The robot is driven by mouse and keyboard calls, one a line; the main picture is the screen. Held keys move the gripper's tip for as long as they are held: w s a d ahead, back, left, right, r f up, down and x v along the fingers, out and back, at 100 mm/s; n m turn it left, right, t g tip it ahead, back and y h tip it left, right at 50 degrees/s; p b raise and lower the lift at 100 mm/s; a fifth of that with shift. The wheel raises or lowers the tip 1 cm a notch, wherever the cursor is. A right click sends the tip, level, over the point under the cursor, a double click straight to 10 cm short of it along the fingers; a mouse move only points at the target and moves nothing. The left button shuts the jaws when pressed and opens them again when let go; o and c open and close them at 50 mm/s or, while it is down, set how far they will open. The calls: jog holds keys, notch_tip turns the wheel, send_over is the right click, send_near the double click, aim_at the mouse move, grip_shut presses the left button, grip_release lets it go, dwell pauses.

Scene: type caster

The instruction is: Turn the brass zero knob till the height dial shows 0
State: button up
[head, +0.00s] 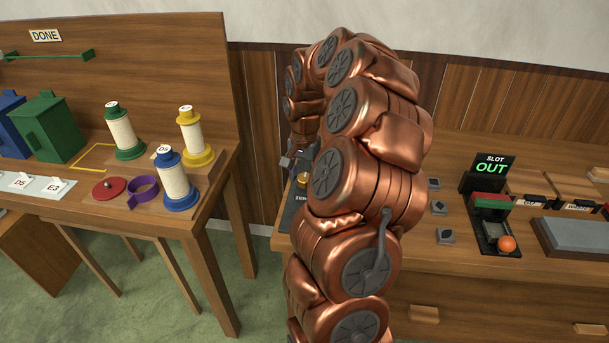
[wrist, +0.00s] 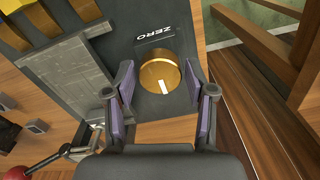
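The brass zero knob (wrist: 158,76) sits on a dark plate below the label ZERO in the wrist view. Its white mark points down and slightly right. In the head view the knob (head: 303,177) is a small brass spot beside my arm. My gripper (wrist: 157,82) is open, with one purple-padded finger on each side of the knob. I cannot tell whether the pads touch it. My gripper also shows in the head view (head: 298,160), partly behind my arm. The height dial cannot be made out in either view.
A grey metal block (wrist: 65,85) and a red ball-ended lever (wrist: 15,172) are left of the knob in the wrist view.

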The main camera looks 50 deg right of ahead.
jog(key=c, duration=0.8)
jog(key=shift+o, duration=0.2)
jog(key=shift+f, duration=0.1)
jog(key=shift+f+n+b, duration=0.15)
jog(key=shift+n+b, duration=0.75)
jog(key=shift+b, duration=0.15)
jog(key=n+b, duration=0.2)
jog(key=shift+n, duration=0.3)
jog(key=n+b, duration=0.1)
jog(key=n, duration=0.2)
jog(key=shift+n+b, duration=0.3)
jog(key=shift+r+n+b, duration=0.2)
jog(key=shift+n+b, duration=0.2)
jog(key=shift+n, duration=1.4)
